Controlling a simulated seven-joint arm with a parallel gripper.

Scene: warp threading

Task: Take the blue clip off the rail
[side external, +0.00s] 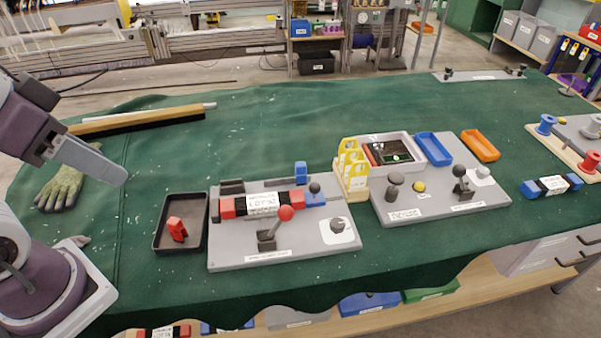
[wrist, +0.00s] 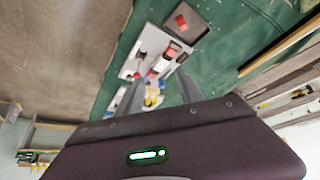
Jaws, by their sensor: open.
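A small upright blue clip (side external: 300,170) stands at the right end of the red, white and black rail assembly (side external: 262,204) on a grey board (side external: 230,252). A flatter blue piece (side external: 314,199) lies just beside it. A red clip (side external: 177,229) sits in a black tray (side external: 160,243) left of the board. My gripper (wrist: 158,76) is open and empty, high over the table and well away from the rail. The blue clip is too small to make out in the wrist view.
A red-knobbed lever (side external: 285,214) rises in front of the rail. A yellow stand (side external: 351,170) is close on the right, before a second grey board (side external: 440,205). A glove (side external: 62,188) and a long bar (side external: 140,118) lie at left. The green cloth behind the rail is clear.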

